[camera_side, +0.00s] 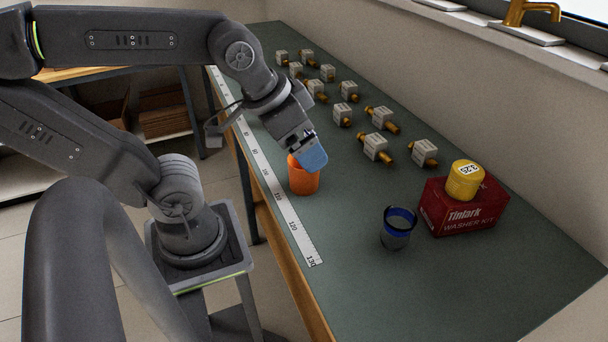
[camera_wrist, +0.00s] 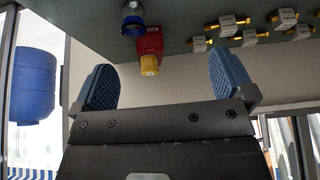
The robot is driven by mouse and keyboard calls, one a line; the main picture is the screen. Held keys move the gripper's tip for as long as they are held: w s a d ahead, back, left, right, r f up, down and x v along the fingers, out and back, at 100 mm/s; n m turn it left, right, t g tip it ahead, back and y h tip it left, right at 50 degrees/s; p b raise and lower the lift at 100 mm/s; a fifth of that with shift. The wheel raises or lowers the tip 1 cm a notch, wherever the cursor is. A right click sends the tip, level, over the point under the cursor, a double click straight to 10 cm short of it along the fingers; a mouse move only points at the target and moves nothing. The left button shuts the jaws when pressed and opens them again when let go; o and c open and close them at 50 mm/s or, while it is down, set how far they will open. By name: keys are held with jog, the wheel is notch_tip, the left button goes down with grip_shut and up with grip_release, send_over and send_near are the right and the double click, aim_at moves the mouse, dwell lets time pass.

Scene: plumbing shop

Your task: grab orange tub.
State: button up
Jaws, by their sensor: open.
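The orange tub (camera_side: 303,182) stands upright on the green bench top, close to the ruler strip along the bench's left edge. In the side view my gripper (camera_side: 311,158) is at the tub's upper part, and its blue finger pad covers some of the rim. I cannot tell whether the pad touches the tub. In the wrist view my gripper (camera_wrist: 163,64) has its two blue pads wide apart with nothing between them. The orange tub does not show in the wrist view.
A clear cup with a blue band (camera_side: 397,228) stands to the right, nearer the camera. Beside it a yellow tub (camera_side: 464,180) sits on a red washer kit box (camera_side: 450,214). Several tagged brass fittings (camera_side: 376,149) lie farther back. The bench (camera_side: 350,275) is clear in front.

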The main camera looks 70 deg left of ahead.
jog(key=w+a+f+n+g, duration=0.1)
jog(key=w+a+n+g, duration=0.2)
jog(key=w+a+n, duration=0.5)
jog(key=n+g, duration=0.3)
jog(key=n, duration=0.6)
send_over(304, 173)
jog(key=w+a, duration=0.2)
jog(key=a, duration=0.1)
notch_tip(304, 173, down, 3)
jog(key=shift+n, duration=0.3)
jog(key=shift+s+a+f, duration=0.1)
jog(key=shift+a+f, duration=0.05)
jog(key=shift+f, duration=2.2)
jog(key=shift+s+a+f, duration=0.1)
jog(key=shift+f, duration=2.2)
jog(key=shift+s+a+f, duration=0.1)
jog(key=shift+a+f, duration=0.05)
jog(key=shift+f, duration=2.2)
jog(key=shift+c, duration=0.4)
jog(key=c, duration=0.7)
jog(key=shift+r, duration=0.1)
